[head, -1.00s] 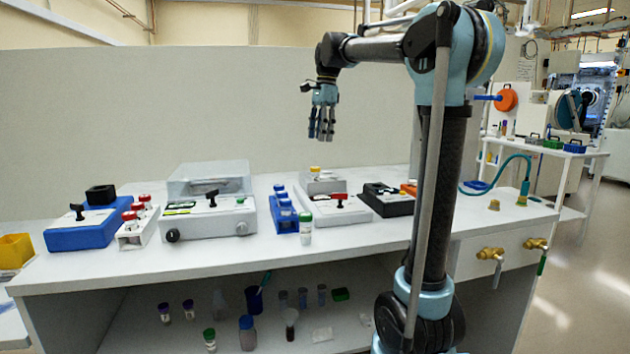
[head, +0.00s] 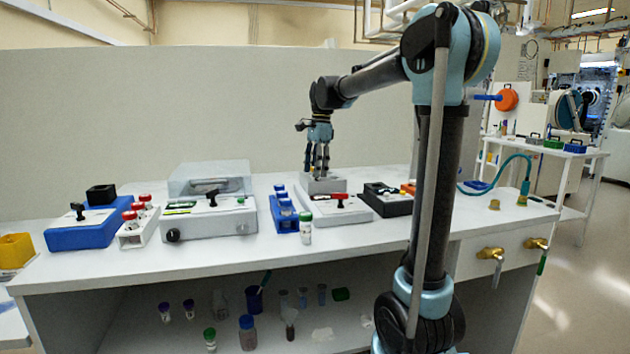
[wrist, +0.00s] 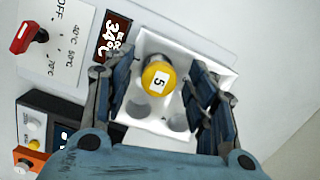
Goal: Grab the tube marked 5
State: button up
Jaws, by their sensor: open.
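The tube marked 5 (wrist: 158,78) has a yellow cap with a white label and stands in a white rack (wrist: 141,46) with empty holes beside it, seen from above in the wrist view. My gripper (wrist: 168,88) is open, with its fingers on either side of the cap and apart from it. In the head view my gripper (head: 317,170) points down over the small grey-white block (head: 325,186) at the back of the bench, and its fingers hide the yellow cap there.
A heater with a red switch (wrist: 26,37) and a 34 °C display (wrist: 112,37) is close to the rack. A black device (head: 388,199) stands to the right. A blue rack (head: 285,212) and a green-capped tube (head: 305,228) stand to the left.

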jog(key=shift+f, duration=0.3)
jog(key=shift+c, duration=0.2)
jog(key=c, duration=1.1)
jog(key=shift+a, duration=0.1)
